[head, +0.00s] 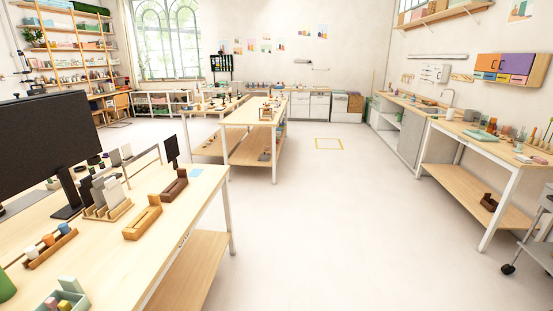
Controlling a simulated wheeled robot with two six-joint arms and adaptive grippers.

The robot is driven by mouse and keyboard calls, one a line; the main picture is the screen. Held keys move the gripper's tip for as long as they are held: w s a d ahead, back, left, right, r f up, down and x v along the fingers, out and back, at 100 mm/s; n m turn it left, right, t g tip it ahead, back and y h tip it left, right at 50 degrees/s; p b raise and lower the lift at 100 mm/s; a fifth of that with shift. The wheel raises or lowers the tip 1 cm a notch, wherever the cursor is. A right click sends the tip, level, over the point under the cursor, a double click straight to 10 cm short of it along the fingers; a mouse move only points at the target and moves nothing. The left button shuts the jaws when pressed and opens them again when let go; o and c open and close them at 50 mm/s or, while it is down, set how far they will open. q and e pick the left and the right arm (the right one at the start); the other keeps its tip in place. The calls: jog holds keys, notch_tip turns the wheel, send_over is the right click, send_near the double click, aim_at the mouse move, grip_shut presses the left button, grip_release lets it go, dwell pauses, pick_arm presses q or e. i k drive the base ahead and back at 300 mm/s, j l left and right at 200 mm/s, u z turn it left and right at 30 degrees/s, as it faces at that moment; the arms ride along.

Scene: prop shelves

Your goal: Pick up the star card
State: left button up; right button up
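I cannot make out a star on any card in the head view. Several pale cards (114,192) stand upright in a slotted wooden rack (108,211) on the near left table. Right of it are a light wooden holder (142,223) and a dark brown holder (174,187), with no card visible in either. A small black panel (171,149) stands upright near the table's far edge; its face shows no readable mark. Neither of my grippers is in view.
The near left table (190,221) also carries a black monitor (40,140), a wooden tray with small pieces (50,246) and a green box (66,297). A long workbench (255,112) stands beyond. A side table (487,140) is at right. The middle floor (320,220) is clear.

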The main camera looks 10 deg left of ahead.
aim_at(127, 151)
jog(key=i, duration=3.4)
